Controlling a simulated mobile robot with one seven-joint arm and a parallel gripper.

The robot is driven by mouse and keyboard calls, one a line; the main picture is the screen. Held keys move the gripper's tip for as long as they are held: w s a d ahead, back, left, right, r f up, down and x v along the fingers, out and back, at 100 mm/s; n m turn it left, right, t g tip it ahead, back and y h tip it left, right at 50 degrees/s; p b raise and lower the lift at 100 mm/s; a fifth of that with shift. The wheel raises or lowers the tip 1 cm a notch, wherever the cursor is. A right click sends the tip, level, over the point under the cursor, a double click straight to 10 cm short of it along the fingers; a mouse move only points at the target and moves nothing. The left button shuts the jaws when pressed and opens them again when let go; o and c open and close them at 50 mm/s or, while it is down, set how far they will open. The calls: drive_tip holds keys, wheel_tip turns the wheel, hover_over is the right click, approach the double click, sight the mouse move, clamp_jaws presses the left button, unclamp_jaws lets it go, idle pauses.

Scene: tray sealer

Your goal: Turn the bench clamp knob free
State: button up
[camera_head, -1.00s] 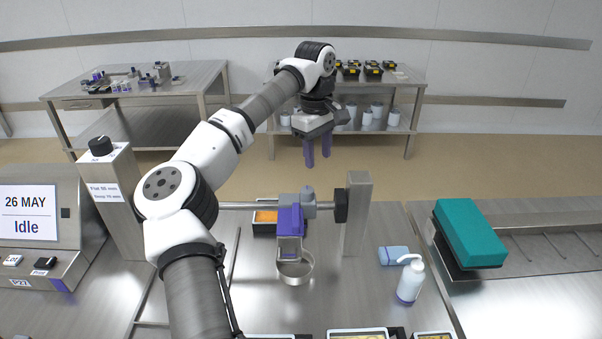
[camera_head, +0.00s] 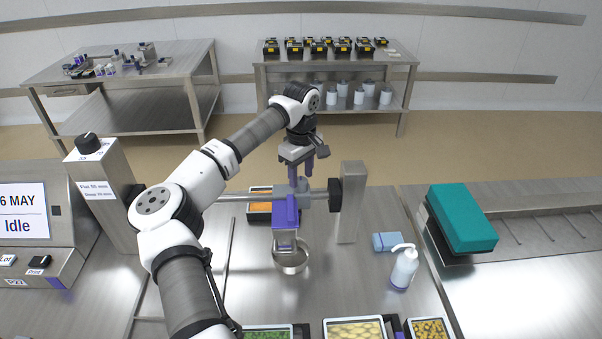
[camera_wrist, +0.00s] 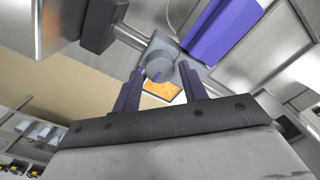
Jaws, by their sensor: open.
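My gripper (camera_head: 301,178) is open, its two purple fingers pointing down just above the grey clamp block (camera_head: 318,198) on the horizontal bar. In the wrist view, a round grey knob (camera_wrist: 159,66) on the block shows between and just beyond the open fingertips (camera_wrist: 160,74). I take it for the clamp knob; I cannot tell whether a finger touches it. In the head view the fingers largely hide it. A purple bracket (camera_head: 285,211) hangs from the block, with a metal ring (camera_head: 291,262) below it.
Food trays line the front.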

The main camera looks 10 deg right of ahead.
drive_tip(key=shift+f, duration=0.9)
drive_tip(key=shift+c, duration=0.3)
drive_tip(key=c, duration=0.6)
